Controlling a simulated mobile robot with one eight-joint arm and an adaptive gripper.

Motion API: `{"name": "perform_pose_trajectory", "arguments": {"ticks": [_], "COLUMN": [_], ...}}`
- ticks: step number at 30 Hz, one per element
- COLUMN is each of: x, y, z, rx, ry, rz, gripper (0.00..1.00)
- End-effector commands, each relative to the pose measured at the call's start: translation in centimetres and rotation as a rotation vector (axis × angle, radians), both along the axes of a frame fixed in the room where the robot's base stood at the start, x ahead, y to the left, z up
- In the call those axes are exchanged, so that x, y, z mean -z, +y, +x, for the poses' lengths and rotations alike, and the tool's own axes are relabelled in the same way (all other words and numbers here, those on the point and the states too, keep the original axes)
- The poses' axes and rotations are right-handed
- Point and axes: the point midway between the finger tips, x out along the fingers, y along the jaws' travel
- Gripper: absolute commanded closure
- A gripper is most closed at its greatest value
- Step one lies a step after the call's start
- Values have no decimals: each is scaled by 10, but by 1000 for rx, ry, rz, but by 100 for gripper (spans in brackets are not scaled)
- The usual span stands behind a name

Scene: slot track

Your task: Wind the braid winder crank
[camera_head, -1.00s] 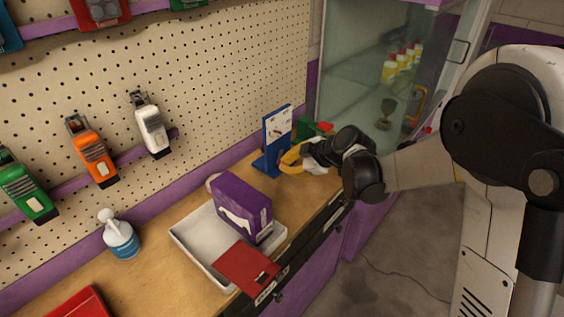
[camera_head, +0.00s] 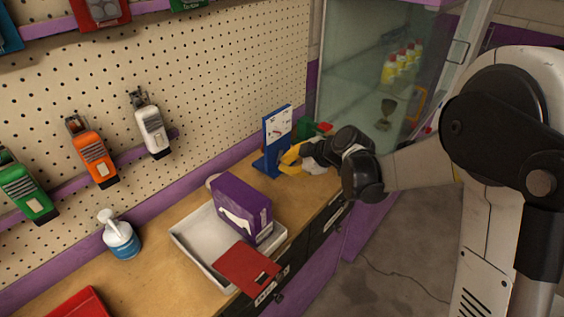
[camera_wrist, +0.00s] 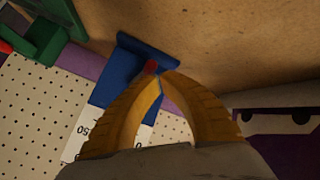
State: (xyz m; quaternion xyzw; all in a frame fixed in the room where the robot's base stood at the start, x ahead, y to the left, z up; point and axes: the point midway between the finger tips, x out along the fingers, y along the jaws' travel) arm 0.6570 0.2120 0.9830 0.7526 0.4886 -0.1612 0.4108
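The braid winder (camera_head: 277,137) is a blue upright stand with a white printed face on the workbench, near the glass cabinet. In the wrist view, its blue body (camera_wrist: 119,78) lies behind my fingers. A small red knob (camera_wrist: 151,67), apparently the crank handle, shows right at my fingertips. My gripper (camera_head: 284,163) has curved yellow fingers and is at the winder's right side. In the wrist view, the tips of my gripper (camera_wrist: 162,75) come together beside the red knob. I cannot tell whether they touch it. The rest of the crank is hidden.
A white tray (camera_head: 190,245) holds a purple box (camera_head: 242,207) and a red flat item (camera_head: 247,269), left of the winder. A blue-white bottle (camera_head: 121,238) stands further left. Green parts (camera_head: 306,128) sit behind the winder. The pegboard (camera_head: 215,75) bounds the bench at the back.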

Motion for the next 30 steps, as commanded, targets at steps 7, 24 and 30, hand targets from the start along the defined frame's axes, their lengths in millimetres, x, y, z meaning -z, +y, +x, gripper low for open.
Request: {"name": "perform_pose_trajectory", "arguments": {"ticks": [7, 24, 30], "x": [0, 0, 0], "y": [0, 9, 10], "z": [0, 6, 7], "rx": [0, -1, 0], "ry": [0, 1, 0], "rz": [0, 0, 0], "gripper": [100, 100, 100]}}
